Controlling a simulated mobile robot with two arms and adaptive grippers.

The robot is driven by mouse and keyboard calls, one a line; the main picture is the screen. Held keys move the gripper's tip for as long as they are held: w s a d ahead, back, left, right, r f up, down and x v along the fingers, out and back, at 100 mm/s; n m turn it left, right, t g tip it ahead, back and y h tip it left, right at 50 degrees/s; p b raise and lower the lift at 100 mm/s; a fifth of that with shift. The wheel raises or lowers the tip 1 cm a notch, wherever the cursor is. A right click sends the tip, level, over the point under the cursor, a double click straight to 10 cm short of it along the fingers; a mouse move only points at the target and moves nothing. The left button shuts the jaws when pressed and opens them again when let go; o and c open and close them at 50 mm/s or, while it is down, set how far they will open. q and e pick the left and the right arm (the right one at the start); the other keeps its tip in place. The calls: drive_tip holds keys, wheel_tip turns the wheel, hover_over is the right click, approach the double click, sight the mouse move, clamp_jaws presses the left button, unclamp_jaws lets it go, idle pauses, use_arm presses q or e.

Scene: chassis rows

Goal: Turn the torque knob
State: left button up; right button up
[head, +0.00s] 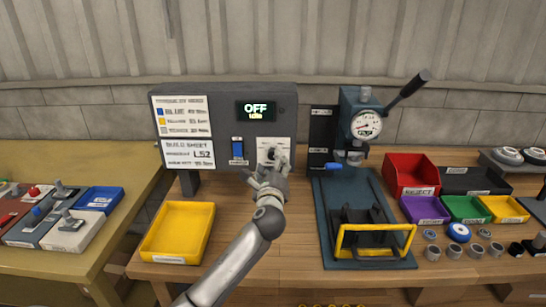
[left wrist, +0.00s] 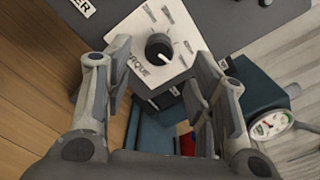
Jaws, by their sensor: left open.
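The torque knob (left wrist: 158,46) is a dark round knob on a white plate (left wrist: 146,30) marked with short ticks and lettering ending in "RQUE". In the head view the plate (head: 284,144) sits low on the right of the dark grey control box (head: 222,103), whose display (head: 256,111) reads "OFF" with a smaller line below. My left gripper (head: 268,172) is just in front of and below the plate, partly hiding it. In the left wrist view the gripper's fingers (left wrist: 158,82) are apart and empty, with the knob beyond their tips, apart from them. My right gripper is not in view.
A blue switch (head: 237,149) is left of the plate. A press with a gauge (head: 366,125) and lever stands to the right, with a yellow-barred fixture (head: 376,229) before it. A yellow tray (head: 179,232) lies front left. Coloured bins (head: 465,208) fill the right side.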

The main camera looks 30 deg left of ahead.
sight(272, 160)
use_arm(q)
drive_tip(key=x, duration=0.4)
drive_tip(key=shift+w+a, duration=0.4)
drive_tip(key=shift+w, duration=0.2)
drive_tip(key=c, duration=1)
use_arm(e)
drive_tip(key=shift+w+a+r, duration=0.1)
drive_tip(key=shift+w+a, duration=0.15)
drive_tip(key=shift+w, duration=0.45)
